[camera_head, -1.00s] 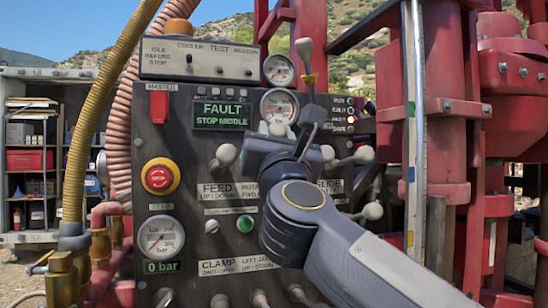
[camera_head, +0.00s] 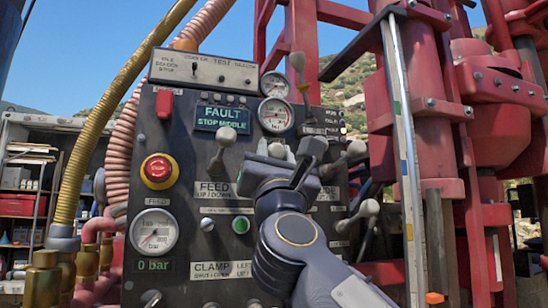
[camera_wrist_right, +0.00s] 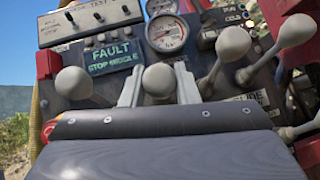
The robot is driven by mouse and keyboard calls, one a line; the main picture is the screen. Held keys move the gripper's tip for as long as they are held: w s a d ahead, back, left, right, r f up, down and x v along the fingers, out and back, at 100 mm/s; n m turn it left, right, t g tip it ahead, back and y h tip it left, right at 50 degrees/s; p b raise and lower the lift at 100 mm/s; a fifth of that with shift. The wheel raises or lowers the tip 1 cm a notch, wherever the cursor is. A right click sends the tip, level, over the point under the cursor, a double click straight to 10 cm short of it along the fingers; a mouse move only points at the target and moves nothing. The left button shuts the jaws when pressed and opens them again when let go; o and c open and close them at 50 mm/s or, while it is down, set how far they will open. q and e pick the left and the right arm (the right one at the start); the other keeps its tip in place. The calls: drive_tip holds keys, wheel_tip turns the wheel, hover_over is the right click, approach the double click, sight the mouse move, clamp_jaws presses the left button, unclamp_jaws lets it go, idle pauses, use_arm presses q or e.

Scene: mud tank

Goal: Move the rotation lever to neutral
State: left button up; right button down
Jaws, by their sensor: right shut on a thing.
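The control panel (camera_head: 190,262) shows in the head view, its display (camera_head: 222,120) reading FAULT, STOP MIDDLE. My right gripper (camera_head: 277,154) is in front of the panel's middle, shut on a lever with a pale round knob (camera_wrist_right: 159,80), between its two light fingers in the wrist view. This appears to be the rotation lever; its label is mostly hidden behind my right arm. The feed lever (camera_head: 228,134) stands just left of it, apart from the gripper. Its knob is also in the wrist view (camera_wrist_right: 73,83), about level with the held knob. My left gripper is out of view.
More levers stand close on the right, including one knob (camera_head: 357,148) and a lower one (camera_head: 369,207). A tall lever (camera_head: 297,60) rises above. A red emergency button (camera_head: 159,170) and gauge (camera_head: 154,231) are on the left; red machinery (camera_head: 438,100) fills the right.

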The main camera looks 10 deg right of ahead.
drive_tip(key=shift+f, duration=0.15)
drive_tip(key=c, duration=1.1)
unclamp_jaws()
drive_tip(key=shift+c, duration=0.2)
drive_tip(key=b+v, duration=0.4)
drive_tip(key=v, duration=0.3)
drive_tip(key=shift+s+f, duration=0.25)
drive_tip(key=shift+s, duration=0.05)
